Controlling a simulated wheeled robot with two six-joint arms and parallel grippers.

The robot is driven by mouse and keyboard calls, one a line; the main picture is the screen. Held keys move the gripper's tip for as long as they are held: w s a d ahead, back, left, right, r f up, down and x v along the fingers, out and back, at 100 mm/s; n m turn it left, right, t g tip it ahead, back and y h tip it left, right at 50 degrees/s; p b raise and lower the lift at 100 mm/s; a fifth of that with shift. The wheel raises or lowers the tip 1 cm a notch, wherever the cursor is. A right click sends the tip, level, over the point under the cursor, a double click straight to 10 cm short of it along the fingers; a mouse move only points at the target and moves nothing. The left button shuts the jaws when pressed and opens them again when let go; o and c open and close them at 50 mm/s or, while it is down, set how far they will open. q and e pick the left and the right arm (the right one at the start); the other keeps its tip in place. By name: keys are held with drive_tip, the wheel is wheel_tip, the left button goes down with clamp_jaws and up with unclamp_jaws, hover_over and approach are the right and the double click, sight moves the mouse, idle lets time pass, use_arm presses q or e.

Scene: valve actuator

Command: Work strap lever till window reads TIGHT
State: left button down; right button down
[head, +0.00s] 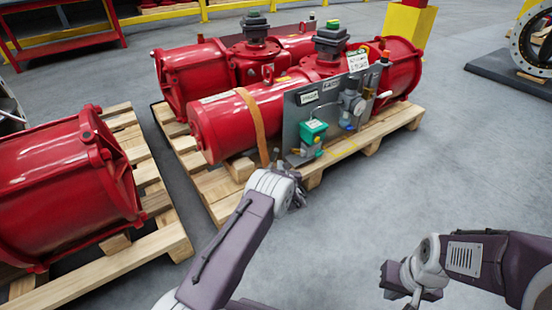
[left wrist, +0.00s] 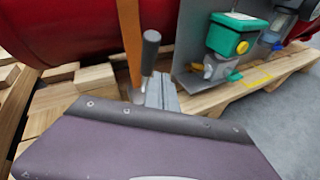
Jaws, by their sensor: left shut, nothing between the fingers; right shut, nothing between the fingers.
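An orange strap (head: 256,122) runs down over the near red cylinder on the pallet. In the left wrist view, the strap (left wrist: 131,40) hangs just left of a lever with a dark grip (left wrist: 150,50), which stands upright. My left gripper (head: 299,197) is shut and empty at the pallet's near edge, below the strap. In the left wrist view its grey fingers (left wrist: 161,88) appear just beside the lever; I cannot tell whether they touch. The lever's base is partly hidden. My right gripper (head: 416,298) is shut and empty, low at the right. No TIGHT reading is legible.
A grey panel (head: 295,128) right of the strap carries a green-topped box (head: 313,131), gauges and small labels. The box also shows in the left wrist view (left wrist: 232,35). Another red actuator (head: 60,190) lies on a left pallet. Open floor (head: 450,160) lies right.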

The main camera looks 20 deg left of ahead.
use_arm(q)
drive_tip(key=shift+a, duration=0.1)
drive_tip(key=shift+w+a+r, duration=0.2)
drive_tip(key=shift+w, duration=0.05)
drive_tip(key=shift+w+a+r+b, duration=0.45)
drive_tip(key=shift+w+a, duration=0.2)
drive_tip(key=shift+a, duration=0.2)
drive_tip(key=shift+w+a+r+b, duration=0.4)
drive_tip(key=shift+w+a, duration=0.2)
drive_tip(key=shift+a, duration=0.2)
drive_tip(key=shift+w+a+r+b, duration=0.35)
drive_tip(key=shift+w+a+r, duration=0.25)
drive_tip(key=shift+a, duration=0.25)
idle(3.5)
drive_tip(key=shift+f, duration=0.15)
drive_tip(key=s+d+f+p, duration=0.1)
drive_tip(key=s+d+f, duration=0.2)
drive_tip(key=s+d, duration=0.1)
drive_tip(key=shift+s+d, duration=0.15)
drive_tip(key=shift+d, duration=0.65)
idle(0.5)
